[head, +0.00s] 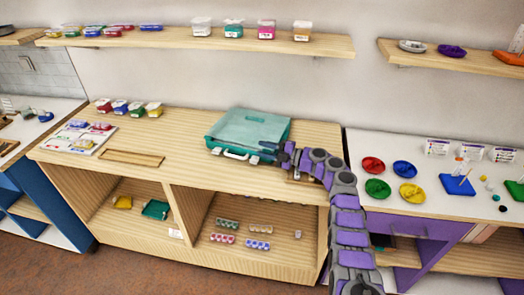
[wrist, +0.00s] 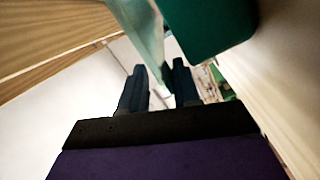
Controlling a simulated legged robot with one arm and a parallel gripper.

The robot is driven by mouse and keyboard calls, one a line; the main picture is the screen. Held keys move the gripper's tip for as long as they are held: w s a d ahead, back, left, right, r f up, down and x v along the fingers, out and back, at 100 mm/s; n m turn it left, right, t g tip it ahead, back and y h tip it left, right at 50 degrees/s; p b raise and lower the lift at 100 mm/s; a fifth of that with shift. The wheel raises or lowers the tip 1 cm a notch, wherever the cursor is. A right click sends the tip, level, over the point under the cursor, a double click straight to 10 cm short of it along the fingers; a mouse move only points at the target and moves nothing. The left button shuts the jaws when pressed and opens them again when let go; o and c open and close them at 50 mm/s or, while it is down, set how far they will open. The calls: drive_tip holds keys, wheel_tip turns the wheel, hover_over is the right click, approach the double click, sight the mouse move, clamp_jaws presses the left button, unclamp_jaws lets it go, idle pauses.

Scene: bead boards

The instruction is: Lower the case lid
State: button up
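The teal case (head: 228,147) lies on the wooden counter, with its white handle and latches along the front. Its see-through teal lid (head: 254,126) spans the top; from the head view I cannot tell how far it is raised. In the wrist view the lid's pale panel (wrist: 141,22) stands at an angle to the solid green case body (wrist: 215,22). My gripper (head: 270,150) is at the case's front right corner. Its two fingers (wrist: 160,82) are apart, with a pale edge visible between or beyond them. Whether they touch the lid is unclear.
A wooden tray (head: 132,158) and a board with bead pieces (head: 82,136) lie left of the case. Small bead boxes (head: 129,107) stand at the back left. A shelf (head: 180,39) hangs above. Right, a white table (head: 430,200) holds coloured bowls. The counter just left of the case is clear.

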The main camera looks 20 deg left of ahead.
drive_tip(key=shift+d+r, duration=0.1)
drive_tip(key=shift+d, duration=0.4)
